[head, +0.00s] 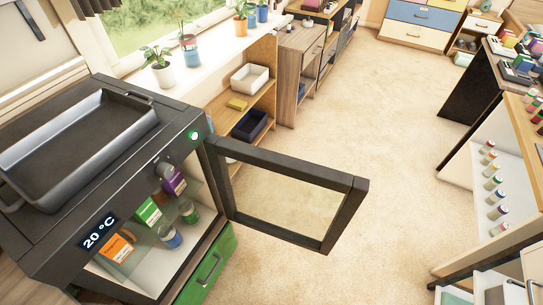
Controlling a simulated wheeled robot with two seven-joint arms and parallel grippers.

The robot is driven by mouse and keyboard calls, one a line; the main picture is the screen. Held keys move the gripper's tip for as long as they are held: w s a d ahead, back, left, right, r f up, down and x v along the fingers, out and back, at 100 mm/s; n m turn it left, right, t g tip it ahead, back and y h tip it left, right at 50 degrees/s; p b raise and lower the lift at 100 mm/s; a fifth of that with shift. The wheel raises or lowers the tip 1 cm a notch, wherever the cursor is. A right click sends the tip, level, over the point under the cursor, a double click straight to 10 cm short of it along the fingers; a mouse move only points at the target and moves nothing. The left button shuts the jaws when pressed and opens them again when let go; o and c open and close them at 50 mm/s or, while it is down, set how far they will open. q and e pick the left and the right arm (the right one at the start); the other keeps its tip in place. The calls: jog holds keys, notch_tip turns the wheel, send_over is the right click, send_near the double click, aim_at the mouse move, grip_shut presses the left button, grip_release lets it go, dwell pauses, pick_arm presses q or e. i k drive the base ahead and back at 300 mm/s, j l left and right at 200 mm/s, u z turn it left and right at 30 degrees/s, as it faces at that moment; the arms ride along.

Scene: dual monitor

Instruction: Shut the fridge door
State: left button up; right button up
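A small dark fridge (189,143) stands at the left with a lit green light and a "20 °C" display on its front. Its glass door (349,207) with a dark frame is swung wide open, hinged at the fridge's right front edge and reaching out to the right. Inside are an orange box (117,248), a green box (148,213), a purple box (174,182) and jars (170,237). Neither gripper shows in the head view.
A grey roasting tray (62,152) lies on the fridge top. A green drawer (209,267) is below the fridge. A wooden shelf (262,62) stands behind the door. A shelf unit with several bottles (490,183) is at the right. The carpet (350,110) between is clear.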

aim_at(355, 188)
jog(key=i+l+u, duration=0.2)
jog(key=l+u, duration=0.25)
jog(key=i+l+u, duration=0.1)
jog(key=l+u, duration=1.15)
jog(key=l, duration=0.2)
jog(key=l+u, duration=0.9)
jog(key=k+l+u, duration=0.2)
jog(key=l+u, duration=0.2)
jog(key=l, duration=0.1)
